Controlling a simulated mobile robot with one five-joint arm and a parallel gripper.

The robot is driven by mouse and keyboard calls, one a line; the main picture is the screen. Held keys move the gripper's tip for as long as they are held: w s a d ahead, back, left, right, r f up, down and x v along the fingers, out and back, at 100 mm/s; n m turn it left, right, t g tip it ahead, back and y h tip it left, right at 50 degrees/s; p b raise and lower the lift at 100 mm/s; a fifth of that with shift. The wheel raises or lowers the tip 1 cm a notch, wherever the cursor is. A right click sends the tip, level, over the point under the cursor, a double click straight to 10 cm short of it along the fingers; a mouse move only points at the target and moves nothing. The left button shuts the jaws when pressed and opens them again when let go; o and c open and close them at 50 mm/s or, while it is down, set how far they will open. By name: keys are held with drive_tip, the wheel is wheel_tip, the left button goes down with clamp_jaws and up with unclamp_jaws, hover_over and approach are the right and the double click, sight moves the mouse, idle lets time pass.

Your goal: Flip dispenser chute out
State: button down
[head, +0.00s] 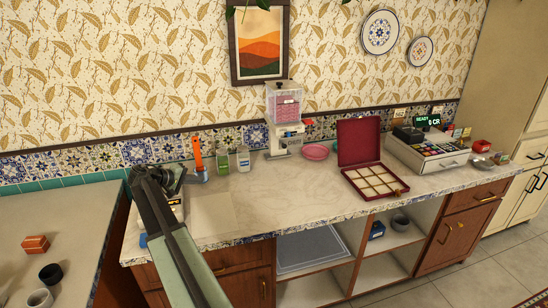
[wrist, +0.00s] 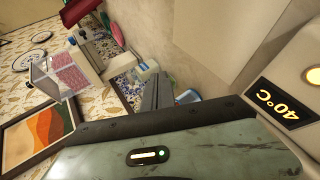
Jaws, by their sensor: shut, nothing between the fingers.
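The dispenser (head: 284,112) stands on the counter against the tiled wall, with a clear hopper of pink contents over a white body. It also shows tilted in the wrist view (wrist: 62,74), at the upper left. Its chute is too small to make out, so I cannot tell how it is set. My gripper (head: 168,178) is at the left end of the counter, over a small appliance and well left of the dispenser. In the wrist view my gripper's dark fingers (wrist: 158,92) are shut and empty, apart from the dispenser.
An appliance with a 40°C display (wrist: 277,104) is close to my gripper. An orange-handled tool (head: 198,155), a green bottle (head: 222,160) and a pale bottle (head: 243,158) stand between my gripper and the dispenser. A pink dish (head: 316,152) and an open red box (head: 360,142) are right of it.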

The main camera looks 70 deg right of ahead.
drive_tip(key=s+d+r+g+h+b, duration=0.1)
drive_tip(key=s+d, duration=0.3)
drive_tip(key=d, duration=0.4)
drive_tip(key=s+d+r+g+h+b, duration=0.1)
drive_tip(key=s+d+r+g, duration=0.1)
drive_tip(key=d, duration=0.6)
drive_tip(key=s+d+r+m+g+h+b, duration=0.1)
drive_tip(key=s+d+r+g+h+b, duration=0.1)
drive_tip(key=s+d, duration=0.4)
drive_tip(key=d+r, duration=0.1)
drive_tip(key=d, duration=0.1)
drive_tip(key=shift+s+d, duration=0.2)
drive_tip(key=shift+d, duration=0.15)
drive_tip(key=shift+d, duration=0.1)
drive_tip(key=x, duration=0.9)
drive_tip(key=s+a, duration=0.2)
drive_tip(key=s, duration=0.1)
drive_tip(key=shift+s+a, duration=0.1)
drive_tip(key=shift+a, duration=0.25)
